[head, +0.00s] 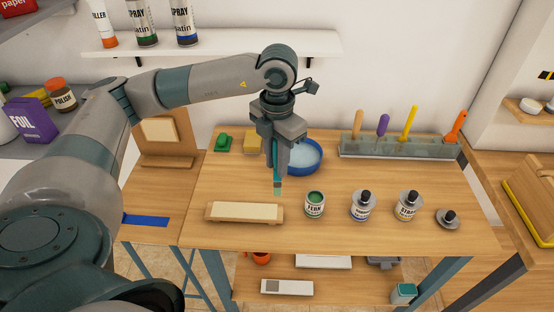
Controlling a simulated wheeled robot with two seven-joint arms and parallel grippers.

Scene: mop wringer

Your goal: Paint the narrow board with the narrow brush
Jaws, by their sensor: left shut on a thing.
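My left gripper (280,148) points down over the middle of the table, shut on a slim brush (277,182) with a teal handle. The brush hangs tip down, between the board and the open can; its bristle end looks greenish. A narrow cream board (244,211) lies on a wooden holder at the front left, left of the brush. An open can labelled Fern (315,205) with green paint stands to the right of the brush tip. A second cream board (159,130) rests on an upright wooden stand at the left. My right gripper is out of view.
Two lidded cans (361,206) (407,206) and a loose knobbed lid (447,219) stand to the right. A blue bowl (318,160) sits behind the gripper. A rack (400,149) with several coloured handles stands at the back right. A green block and a yellow sponge (253,141) lie behind.

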